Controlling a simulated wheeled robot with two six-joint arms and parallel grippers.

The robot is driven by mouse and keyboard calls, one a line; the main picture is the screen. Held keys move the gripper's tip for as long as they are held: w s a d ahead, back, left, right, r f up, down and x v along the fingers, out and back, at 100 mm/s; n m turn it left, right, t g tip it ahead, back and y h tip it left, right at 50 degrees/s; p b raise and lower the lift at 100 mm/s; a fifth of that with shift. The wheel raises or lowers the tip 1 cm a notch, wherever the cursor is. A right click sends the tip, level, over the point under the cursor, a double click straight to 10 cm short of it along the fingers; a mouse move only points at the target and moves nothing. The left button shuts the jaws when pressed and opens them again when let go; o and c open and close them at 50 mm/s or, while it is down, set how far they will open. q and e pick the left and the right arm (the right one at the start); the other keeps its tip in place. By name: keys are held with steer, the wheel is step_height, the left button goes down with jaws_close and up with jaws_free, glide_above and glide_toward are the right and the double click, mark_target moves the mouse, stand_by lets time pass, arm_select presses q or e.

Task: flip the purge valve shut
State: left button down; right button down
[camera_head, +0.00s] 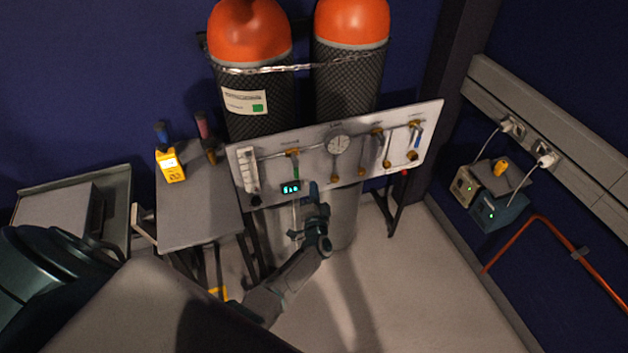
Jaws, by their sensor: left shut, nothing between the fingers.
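A white valve panel (310,170) stands in front of two gas cylinders. The panel labels are too small to read, so I cannot tell which is the purge valve. My left gripper (313,190) is shut and empty, near the panel's lower edge, just right of and below the green handle. I cannot tell whether it touches the panel. My right gripper is not in view.
Two orange-topped cylinders (249,35) stand behind. A grey table (197,215) with a yellow meter (170,165) is on the left. The floor (430,290) to the right is clear.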

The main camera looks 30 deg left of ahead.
arm_select(q)
steer(key=shift+r+v, duration=0.1)
steer(key=shift+v, duration=0.65)
steer(key=shift+r+v, duration=0.15)
steer(key=shift+v, duration=0.65)
steer(key=shift+d, duration=0.1)
